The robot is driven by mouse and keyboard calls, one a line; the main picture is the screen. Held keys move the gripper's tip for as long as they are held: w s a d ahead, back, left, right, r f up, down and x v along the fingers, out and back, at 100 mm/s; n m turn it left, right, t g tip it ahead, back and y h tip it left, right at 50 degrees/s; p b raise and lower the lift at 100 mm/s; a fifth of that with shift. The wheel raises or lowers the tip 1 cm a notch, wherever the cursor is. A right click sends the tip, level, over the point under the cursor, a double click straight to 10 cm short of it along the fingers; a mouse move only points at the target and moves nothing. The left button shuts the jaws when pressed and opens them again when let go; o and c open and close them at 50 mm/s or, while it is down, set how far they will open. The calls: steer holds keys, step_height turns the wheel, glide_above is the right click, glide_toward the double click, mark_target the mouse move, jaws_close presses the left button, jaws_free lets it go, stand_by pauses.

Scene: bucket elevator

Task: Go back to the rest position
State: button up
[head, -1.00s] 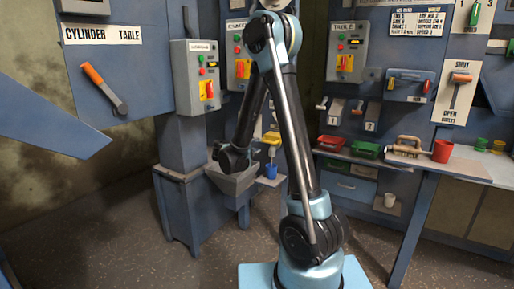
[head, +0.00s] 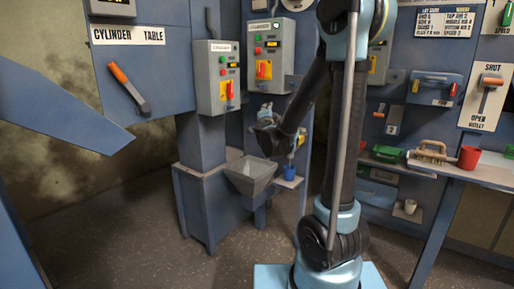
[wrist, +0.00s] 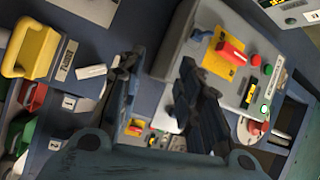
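My gripper (head: 264,114) is small in the head view, in front of the blue machine and above the grey hopper. In the wrist view its two dark fingers (wrist: 158,72) stand apart with nothing between them. The fingers face a grey control box (wrist: 222,55) with a red switch on a yellow plate. I cannot tell how far the fingertips are from the box. My arm's upper links partly hide the panels on the right in the head view.
The grey hopper (head: 250,177) and a blue cup (head: 290,172) are below my gripper. A lever (head: 128,88) is on the left panel. A red mug (head: 468,158) and a brush (head: 432,152) stand on the right bench. The floor between is open.

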steer(key=s+a+f+n+g+y, duration=0.1)
steer(key=s+f+n+g+y, duration=0.2)
steer(key=s+n, duration=0.4)
steer(key=s+a+f+n+g+y, duration=0.1)
steer(key=s+a+n+g+y, duration=0.15)
steer(key=s+n+y, duration=0.35)
steer(key=s+d+f+n+g+h, duration=0.1)
steer(key=s+d+f, duration=0.4)
steer(key=s, duration=0.5)
steer(key=s+d+f+n+g+h, duration=0.1)
steer(key=s+d+f+g+h, duration=0.2)
steer(key=s+d+f+g, duration=0.3)
steer(key=s+d+f+n+g+h, duration=0.1)
steer(key=s+d+f+g+h, duration=0.2)
steer(key=s, duration=1)
steer(key=d+f+g, duration=0.1)
steer(key=d+f, duration=0.2)
steer(key=f, duration=0.2)
steer(key=shift+s, duration=0.35)
steer(key=shift+f+g, duration=0.1)
steer(key=shift+g, duration=0.15)
steer(key=shift+w+f, duration=0.2)
steer(key=shift+w, duration=0.25)
